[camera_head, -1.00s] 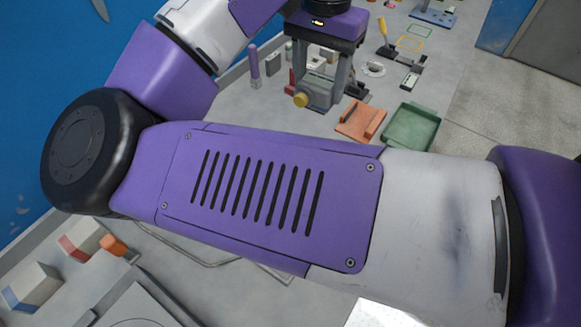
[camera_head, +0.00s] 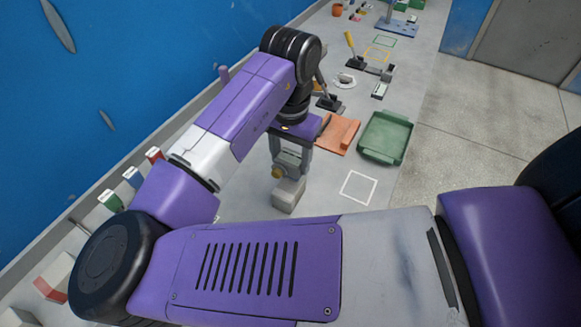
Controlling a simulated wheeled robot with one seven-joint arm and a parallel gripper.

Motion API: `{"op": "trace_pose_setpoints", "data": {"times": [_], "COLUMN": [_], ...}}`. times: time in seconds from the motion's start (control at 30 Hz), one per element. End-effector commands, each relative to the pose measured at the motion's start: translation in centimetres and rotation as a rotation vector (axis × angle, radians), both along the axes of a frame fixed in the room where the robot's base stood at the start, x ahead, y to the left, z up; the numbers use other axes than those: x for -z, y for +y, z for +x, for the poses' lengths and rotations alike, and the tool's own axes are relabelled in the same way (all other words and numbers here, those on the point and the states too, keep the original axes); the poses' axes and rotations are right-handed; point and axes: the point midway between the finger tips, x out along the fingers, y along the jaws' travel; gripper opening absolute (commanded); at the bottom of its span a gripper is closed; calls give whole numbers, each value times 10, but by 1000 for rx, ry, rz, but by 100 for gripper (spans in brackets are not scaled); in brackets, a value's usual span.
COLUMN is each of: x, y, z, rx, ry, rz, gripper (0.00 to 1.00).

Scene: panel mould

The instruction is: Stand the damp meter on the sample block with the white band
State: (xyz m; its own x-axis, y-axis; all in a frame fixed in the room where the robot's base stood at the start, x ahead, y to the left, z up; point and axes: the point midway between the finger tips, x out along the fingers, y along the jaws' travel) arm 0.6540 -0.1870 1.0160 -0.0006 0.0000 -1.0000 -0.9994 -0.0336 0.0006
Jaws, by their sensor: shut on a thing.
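My gripper (camera_head: 290,158) is shut on the damp meter (camera_head: 291,164), a grey body with a yellow knob, and points down above the bench. A pale grey block (camera_head: 287,198) is directly below the meter. I cannot tell whether the two touch, and no band colour can be made out on this block. Smaller blocks with a green band (camera_head: 111,201), a blue band (camera_head: 132,177) and a red band (camera_head: 154,154) stand by the wall at left. I cannot pick out a white band for certain. My arm hides part of the bench.
A white square outline (camera_head: 358,187) lies on clear bench to the right. Behind it are a green tray (camera_head: 386,138) and an orange tray (camera_head: 337,133). A yellow-handled tool (camera_head: 351,45) stands farther back. The blue wall (camera_head: 130,60) bounds the left side.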

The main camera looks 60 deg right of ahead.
Motion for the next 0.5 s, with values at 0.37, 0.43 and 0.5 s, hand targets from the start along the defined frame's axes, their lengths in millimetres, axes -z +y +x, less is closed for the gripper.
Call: {"op": "trace_pose_setpoints", "data": {"times": [0.37,0.43,0.5], "x": [37,40,40], "y": [0,0,0], "z": [0,0,0], "rx": [-1,-1,0], "ry": [0,-2,-2], "rz": [0,-1,-1], "gripper": [0,0,0]}}
